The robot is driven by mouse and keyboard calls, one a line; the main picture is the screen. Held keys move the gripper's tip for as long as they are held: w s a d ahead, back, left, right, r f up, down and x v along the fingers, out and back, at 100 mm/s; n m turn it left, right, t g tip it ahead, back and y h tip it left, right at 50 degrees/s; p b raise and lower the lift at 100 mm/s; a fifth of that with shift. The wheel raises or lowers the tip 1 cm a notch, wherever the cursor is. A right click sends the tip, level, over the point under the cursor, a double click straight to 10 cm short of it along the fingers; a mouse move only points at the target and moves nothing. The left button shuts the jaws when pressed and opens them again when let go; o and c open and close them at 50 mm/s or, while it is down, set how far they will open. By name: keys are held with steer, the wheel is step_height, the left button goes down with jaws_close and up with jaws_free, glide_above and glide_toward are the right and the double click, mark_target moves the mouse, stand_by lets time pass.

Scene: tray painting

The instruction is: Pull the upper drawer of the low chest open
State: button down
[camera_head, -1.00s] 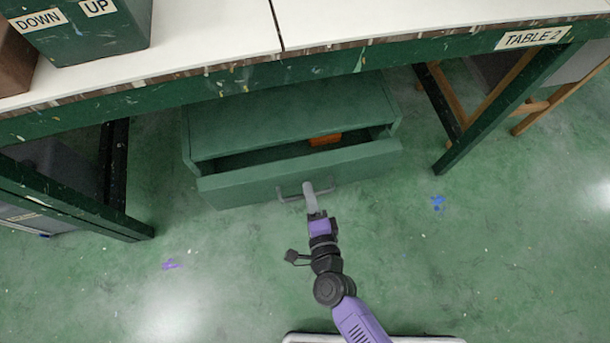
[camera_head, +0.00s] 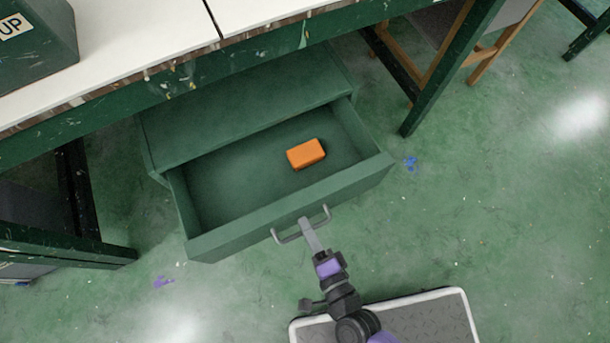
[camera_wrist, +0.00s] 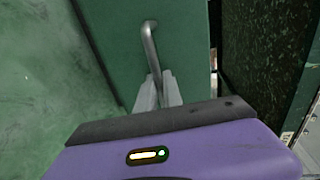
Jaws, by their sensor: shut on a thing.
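The low green chest (camera_head: 235,115) stands on the floor under the table. Its upper drawer (camera_head: 235,238) is pulled well out, with its inside open to view. An orange block (camera_head: 306,154) lies on the drawer floor, right of the middle. A grey bar handle (camera_head: 288,238) sits on the drawer front. My gripper (camera_head: 308,228) is shut on the handle, in front of the drawer. The wrist view shows the handle (camera_wrist: 149,45) running down between my two pale fingers (camera_wrist: 158,92), against the green drawer front (camera_wrist: 120,40). The lower part of the chest is hidden.
The white-topped table (camera_head: 120,55) overhangs the chest, with a dark green leg (camera_head: 450,70) to the right. A dark green box (camera_head: 35,50) stands on the table at the left.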

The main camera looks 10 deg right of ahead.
steer(key=c, duration=1.5)
jaws_free()
steer(key=p+v, duration=0.1)
steer(key=v, duration=0.6)
steer(key=shift+s+p, duration=0.4)
steer(key=shift+d, duration=0.15)
